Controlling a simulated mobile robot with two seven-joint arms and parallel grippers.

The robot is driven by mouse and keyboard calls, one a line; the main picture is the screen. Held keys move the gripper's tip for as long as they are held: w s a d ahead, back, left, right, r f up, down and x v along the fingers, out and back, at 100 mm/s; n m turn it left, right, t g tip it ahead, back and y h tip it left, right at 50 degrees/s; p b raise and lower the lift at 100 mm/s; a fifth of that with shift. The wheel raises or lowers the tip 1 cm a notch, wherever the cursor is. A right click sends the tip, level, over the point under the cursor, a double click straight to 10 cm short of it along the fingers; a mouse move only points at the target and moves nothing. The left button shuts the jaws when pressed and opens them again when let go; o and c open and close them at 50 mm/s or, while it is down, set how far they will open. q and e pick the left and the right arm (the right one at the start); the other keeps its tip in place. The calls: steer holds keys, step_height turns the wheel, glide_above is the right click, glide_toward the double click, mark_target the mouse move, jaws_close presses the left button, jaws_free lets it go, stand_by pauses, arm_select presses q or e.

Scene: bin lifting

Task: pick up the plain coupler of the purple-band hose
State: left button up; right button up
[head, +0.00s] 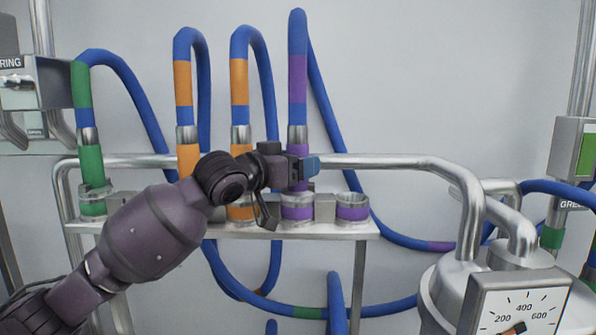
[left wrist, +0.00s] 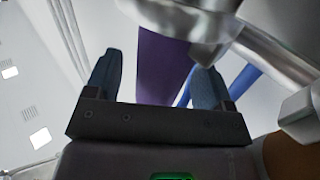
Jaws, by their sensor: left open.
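The purple-band hose (head: 298,78) is blue with a purple band and loops up behind the rack. Its near end has a metal collar (head: 297,134) above a purple coupler, which stands upright in a purple-ringed holder (head: 297,212). My left gripper (head: 304,168) is at the coupler's height and hides part of it. In the left wrist view, my open left gripper (left wrist: 157,82) has a blue fingertip on each side of the purple coupler (left wrist: 158,60). Gaps show beside the coupler; I cannot tell whether either finger touches it. My right gripper is not in view.
An empty purple-ringed holder (head: 352,210) is just right. Two orange-band hoses (head: 183,84) (head: 239,82) and a green-band hose (head: 82,85) stand to the left. A metal rail (head: 390,161) runs behind. A steel vessel with a gauge (head: 522,312) is at the lower right.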

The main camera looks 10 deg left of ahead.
arm_select(q)
steer(key=shift+w+d, duration=0.2)
steer(key=shift+w, duration=0.1)
steer(key=c, duration=1.2)
steer(key=shift+o, duration=0.2)
steer(key=shift+r, duration=0.1)
step_height(320, 180, up, 20)
steer(key=shift+b, duration=0.45)
steer(key=shift+s+a, duration=0.1)
